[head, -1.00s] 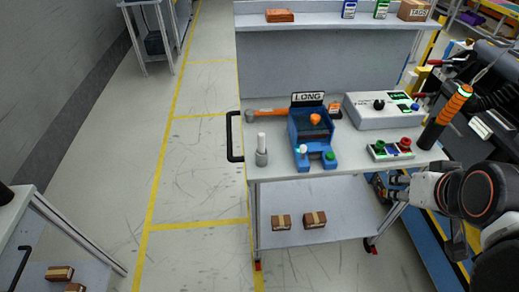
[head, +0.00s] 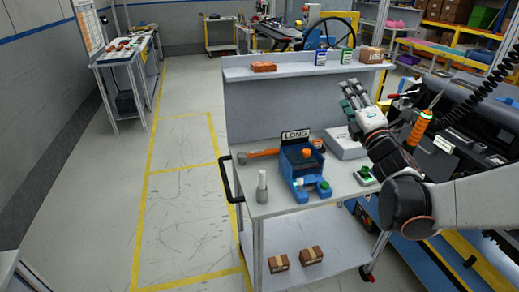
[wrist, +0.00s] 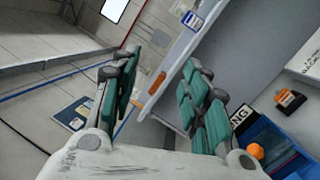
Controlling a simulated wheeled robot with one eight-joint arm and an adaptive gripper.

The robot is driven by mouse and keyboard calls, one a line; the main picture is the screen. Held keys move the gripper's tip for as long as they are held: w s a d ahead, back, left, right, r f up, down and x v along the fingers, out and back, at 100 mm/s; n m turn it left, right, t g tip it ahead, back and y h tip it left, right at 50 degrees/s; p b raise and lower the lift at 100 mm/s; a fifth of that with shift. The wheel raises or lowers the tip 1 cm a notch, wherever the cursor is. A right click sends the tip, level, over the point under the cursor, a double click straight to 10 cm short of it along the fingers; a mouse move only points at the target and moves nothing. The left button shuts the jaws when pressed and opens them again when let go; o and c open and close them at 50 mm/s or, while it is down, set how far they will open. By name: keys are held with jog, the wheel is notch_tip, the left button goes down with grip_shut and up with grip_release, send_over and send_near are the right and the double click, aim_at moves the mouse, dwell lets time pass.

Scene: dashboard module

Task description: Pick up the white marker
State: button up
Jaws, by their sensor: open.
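A white marker (head: 262,180) stands upright in a small grey holder (head: 262,196) at the near left corner of the cart top, in the head view. I cannot make it out in the wrist view. My gripper (head: 354,96) is raised above the right side of the cart, well to the right of the marker and apart from it. In the wrist view my gripper (wrist: 160,62) has its green-padded fingers spread, with nothing between them.
A blue LONG box (head: 300,170) stands right of the marker, with an orange-handled hammer (head: 262,153) behind. A grey-white control box (head: 345,143) lies below my arm. A shelf (head: 300,70) runs along the back. A black handle (head: 228,178) is at the cart's left edge.

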jog(key=a+f+n+g+y, duration=0.1)
jog(key=a+f+n+y, duration=0.35)
jog(key=n, duration=0.25)
jog(key=n+g+y+b, duration=0.1)
jog(key=n+g+y, duration=0.85)
jog(key=n, duration=0.85)
send_near(262, 171)
jog(key=shift+g+h, duration=0.65)
jog(key=shift+h, duration=0.05)
jog(key=b+x, duration=0.1)
jog(key=x, duration=0.2)
jog(key=b+x, duration=0.2)
jog(key=x, duration=0.1)
jog(key=b+x, duration=0.1)
jog(key=x, duration=0.2)
jog(key=shift+w+a+r, duration=0.25)
jog(key=shift+a+r, duration=0.05)
jog(key=shift+r, duration=0.1)
jog(key=c, duration=1)
